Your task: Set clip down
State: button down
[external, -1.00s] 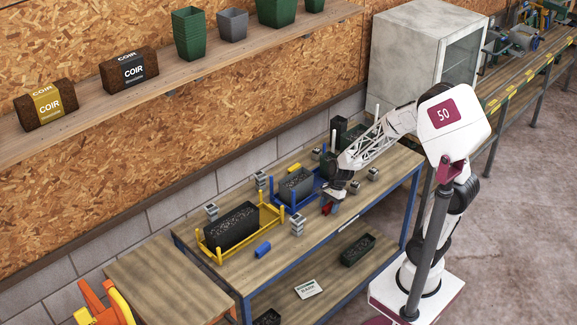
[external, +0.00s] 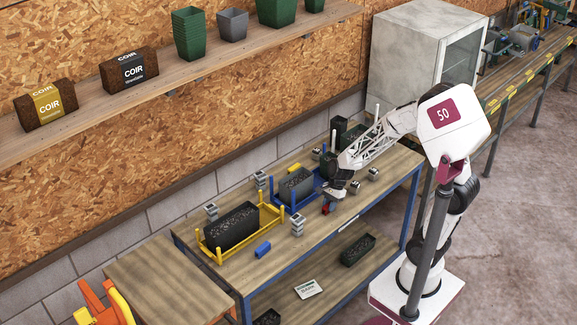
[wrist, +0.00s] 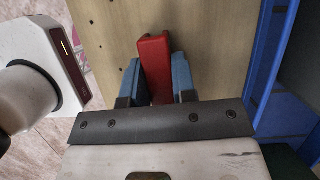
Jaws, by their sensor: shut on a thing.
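The red clip (wrist: 153,46) is between the two blue fingers of my gripper (wrist: 158,66) in the wrist view, which are shut on it. Its far end sticks out past the fingertips. In the external view, my gripper (external: 332,207) is low over the wooden bench top, with the red clip (external: 327,209) small at its tip. It is just right of the blue frame. I cannot tell whether the clip touches the bench.
A blue frame (wrist: 266,62) runs close along the right in the wrist view. A yellow frame (external: 213,256) with a dark planter (external: 231,226), a blue cylinder (external: 263,249) and several small grey blocks (external: 297,229) are on the bench. Bare wood lies toward the bench's front edge.

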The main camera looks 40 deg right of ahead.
aim_at(328, 205)
jog(key=shift+r, duration=0.6)
notch_tip(328, 205, up, 2)
jog(key=shift+r, duration=0.1)
jog(key=s+d+r, duration=0.1)
jog(key=s+d, duration=0.2)
jog(key=s, duration=1.2)
jog(key=shift+s+d+r, duration=0.15)
jog(key=shift+s, duration=0.15)
